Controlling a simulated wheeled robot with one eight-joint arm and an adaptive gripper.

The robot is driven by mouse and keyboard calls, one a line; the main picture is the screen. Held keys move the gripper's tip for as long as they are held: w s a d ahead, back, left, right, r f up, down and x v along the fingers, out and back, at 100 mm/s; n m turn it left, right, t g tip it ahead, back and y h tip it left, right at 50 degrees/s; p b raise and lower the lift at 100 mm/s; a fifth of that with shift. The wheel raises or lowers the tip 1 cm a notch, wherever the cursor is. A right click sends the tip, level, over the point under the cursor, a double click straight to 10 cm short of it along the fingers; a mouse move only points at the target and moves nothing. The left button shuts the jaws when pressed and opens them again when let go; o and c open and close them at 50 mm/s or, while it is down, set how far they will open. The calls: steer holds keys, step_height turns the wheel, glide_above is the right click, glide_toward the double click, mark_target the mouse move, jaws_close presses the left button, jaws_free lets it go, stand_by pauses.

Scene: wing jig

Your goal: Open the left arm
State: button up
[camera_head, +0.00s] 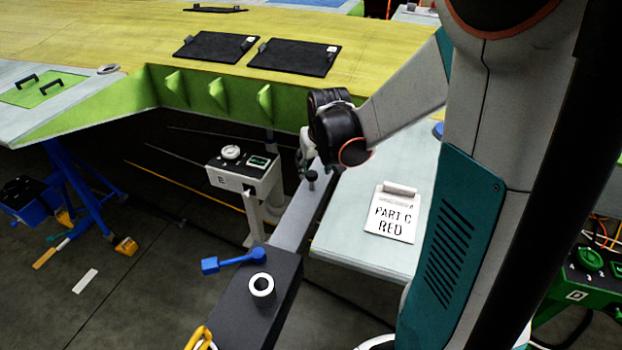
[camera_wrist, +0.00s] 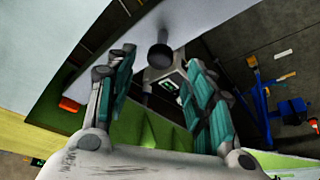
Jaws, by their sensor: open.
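A flat grey arm (camera_head: 292,222) runs from a dark block (camera_head: 240,312) in the foreground up to beneath my gripper in the head view. A dark round knob (camera_head: 311,180) stands on it near its far end. In the wrist view the knob (camera_wrist: 159,57) hangs from the pale arm surface (camera_wrist: 205,18). My gripper (camera_head: 306,160) is just above the knob in the head view. In the wrist view my gripper (camera_wrist: 160,60) is open, with one teal-padded finger on each side of the knob. No contact shows, and the depth between them is unclear.
A pale table (camera_head: 350,225) with a "PART C RED" clipboard (camera_head: 393,212) lies right of the arm. A grey control box marked E (camera_head: 243,172) stands to the left. A blue lever (camera_head: 235,260) and white ring (camera_head: 261,288) sit on the block. The yellow-green wing (camera_head: 120,45) fills the back.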

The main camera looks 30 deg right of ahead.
mark_target(312, 174)
steer(key=shift+b+x, duration=1.3)
steer(key=shift+x, duration=1.05)
jaws_close()
steer(key=shift+s+a, duration=0.1)
